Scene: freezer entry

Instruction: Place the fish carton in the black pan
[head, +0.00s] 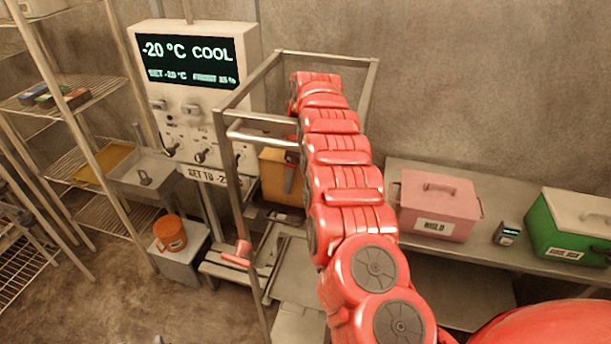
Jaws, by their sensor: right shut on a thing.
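My right arm reaches up and away across the middle of the head view. A dark and red part that looks like my right gripper (291,172) shows just left of the arm, in front of an orange-yellow box (273,168). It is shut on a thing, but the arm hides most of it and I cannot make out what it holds. I cannot tell whether the orange-yellow box is the fish carton. Small cartons (74,98) lie on the left wire shelf, too small to identify. I cannot make out a black pan. My left gripper is not in view.
A metal frame with a bar handle (262,134) stands beside my arm. A control panel (195,85) reads -20 °C COOL. A pink box (438,195) and a green cooler (570,225) stand on the right bench.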

